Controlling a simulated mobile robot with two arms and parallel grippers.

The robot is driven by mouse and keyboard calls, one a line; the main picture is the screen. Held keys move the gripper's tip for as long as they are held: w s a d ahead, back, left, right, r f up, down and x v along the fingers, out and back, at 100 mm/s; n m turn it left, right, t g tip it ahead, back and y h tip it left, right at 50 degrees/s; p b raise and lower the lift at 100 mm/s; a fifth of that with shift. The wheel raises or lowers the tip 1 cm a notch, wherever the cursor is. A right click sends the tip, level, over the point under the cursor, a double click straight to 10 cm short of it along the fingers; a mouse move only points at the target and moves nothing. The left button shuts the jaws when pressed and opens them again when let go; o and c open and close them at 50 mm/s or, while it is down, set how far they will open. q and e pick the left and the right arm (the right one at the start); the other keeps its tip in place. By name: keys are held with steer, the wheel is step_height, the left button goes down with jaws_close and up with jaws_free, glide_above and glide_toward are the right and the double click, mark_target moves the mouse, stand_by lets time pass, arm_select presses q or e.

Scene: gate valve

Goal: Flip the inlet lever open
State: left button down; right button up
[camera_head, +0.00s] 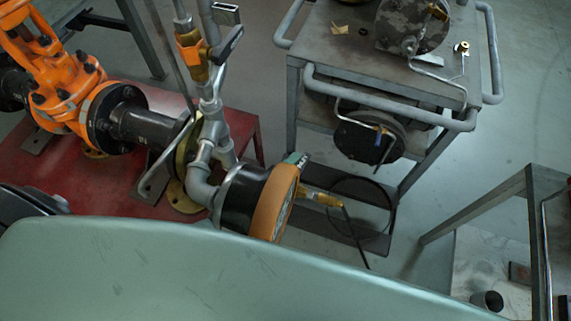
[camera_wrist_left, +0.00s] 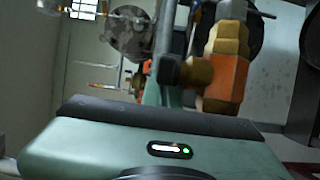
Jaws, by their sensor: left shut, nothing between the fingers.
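The brass and orange inlet valve (camera_head: 192,48) sits on a thin grey pipe above the red base in the head view. A dark lever (camera_head: 229,42) sticks out at its upper right, angled up and away from the pipe. In the wrist view the valve's orange and brass body (camera_wrist_left: 226,72) is close, right of centre, beside a grey pipe (camera_wrist_left: 166,28). My left gripper (camera_wrist_left: 165,95) is shut and empty, below and left of the valve body. Its fingertips are hard to make out, and contact with the lever cannot be told.
A brown-rimmed round gauge (camera_head: 275,203) and grey pipe elbows (camera_head: 202,190) lie below the valve. An orange flanged valve (camera_head: 55,80) stands at left. A grey cart (camera_head: 335,50) stands at upper right. My pale green body part covers the bottom of the head view.

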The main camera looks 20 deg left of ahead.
arm_select(q)
steer(key=shift+d+r, duration=0.1)
steer(key=shift+d, duration=0.2)
steer(key=shift+s, duration=0.1)
